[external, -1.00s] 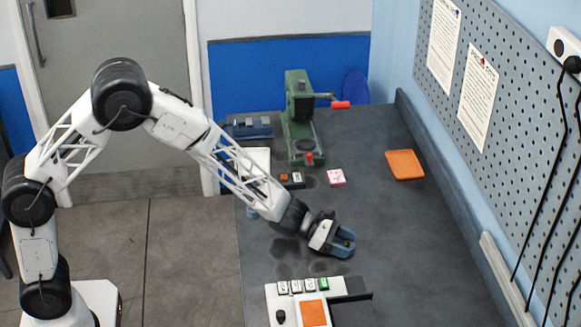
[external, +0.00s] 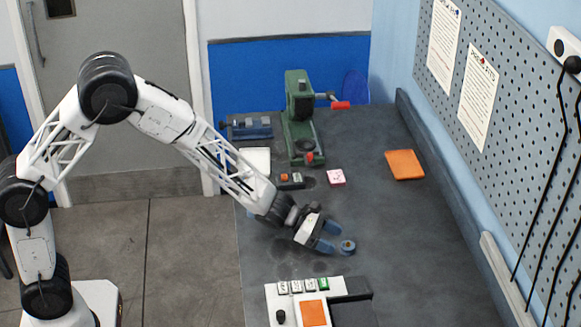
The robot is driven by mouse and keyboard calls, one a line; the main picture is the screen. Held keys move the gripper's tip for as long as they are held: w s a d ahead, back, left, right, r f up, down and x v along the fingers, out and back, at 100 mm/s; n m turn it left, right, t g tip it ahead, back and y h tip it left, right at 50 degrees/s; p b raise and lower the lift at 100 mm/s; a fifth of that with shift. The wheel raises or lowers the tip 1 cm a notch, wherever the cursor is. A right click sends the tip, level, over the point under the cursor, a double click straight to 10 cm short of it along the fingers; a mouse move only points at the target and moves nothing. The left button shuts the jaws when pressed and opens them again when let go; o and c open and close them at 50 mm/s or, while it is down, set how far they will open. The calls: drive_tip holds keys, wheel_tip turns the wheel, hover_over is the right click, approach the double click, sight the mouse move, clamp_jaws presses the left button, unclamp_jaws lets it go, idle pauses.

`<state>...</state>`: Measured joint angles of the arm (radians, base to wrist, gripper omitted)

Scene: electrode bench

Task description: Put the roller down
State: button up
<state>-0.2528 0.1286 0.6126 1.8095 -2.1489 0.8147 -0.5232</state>
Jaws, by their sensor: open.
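The roller (external: 348,247) is a small blue-grey round piece with a pale centre. It appears to rest on the dark bench, to the right of my gripper. My gripper (external: 334,239) has blue fingers and is open, with its fingertips pointing right toward the roller. The roller sits just beyond the fingertips; I cannot tell whether one finger still touches it.
A green press (external: 301,120) with a red-ended handle stands at the back. A pink block (external: 336,177) and an orange pad (external: 404,165) lie on the bench (external: 420,260). A white control box (external: 276,292) is at the front. The right side is mostly clear.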

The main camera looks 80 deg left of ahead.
drive_tip(key=shift+r+v, duration=0.15)
drive_tip(key=shift+v, duration=1.85)
drive_tip(key=shift+r+v, duration=0.1)
drive_tip(key=shift+v, duration=1.85)
drive_tip(key=shift+w, duration=0.1)
drive_tip(key=shift+d+r, duration=0.3)
drive_tip(key=shift+d, duration=0.05)
drive_tip(key=s+d+r+m+g+h, duration=0.1)
drive_tip(key=s+d+r+m+g, duration=0.3)
drive_tip(key=s+d+r+m, duration=0.4)
drive_tip(key=s+d+r+m+g+h, duration=0.1)
drive_tip(key=s+d+r+m+g, duration=0.2)
drive_tip(key=s+d+r+m, duration=0.55)
drive_tip(key=s+a+m+g+y, duration=0.1)
drive_tip(key=s+m+y, duration=0.3)
drive_tip(key=s, duration=1.1)
drive_tip(key=s+a+r+m+g+y, duration=0.1)
drive_tip(key=s+m+y, duration=0.3)
drive_tip(key=s+m, duration=0.6)
drive_tip(key=s+a+g, duration=0.1)
drive_tip(key=s, duration=0.3)
drive_tip(key=shift+s+a+r, duration=0.2)
drive_tip(key=shift+s, duration=0.2)
drive_tip(key=shift+o, duration=0.5)
drive_tip(key=shift+m, duration=0.25)
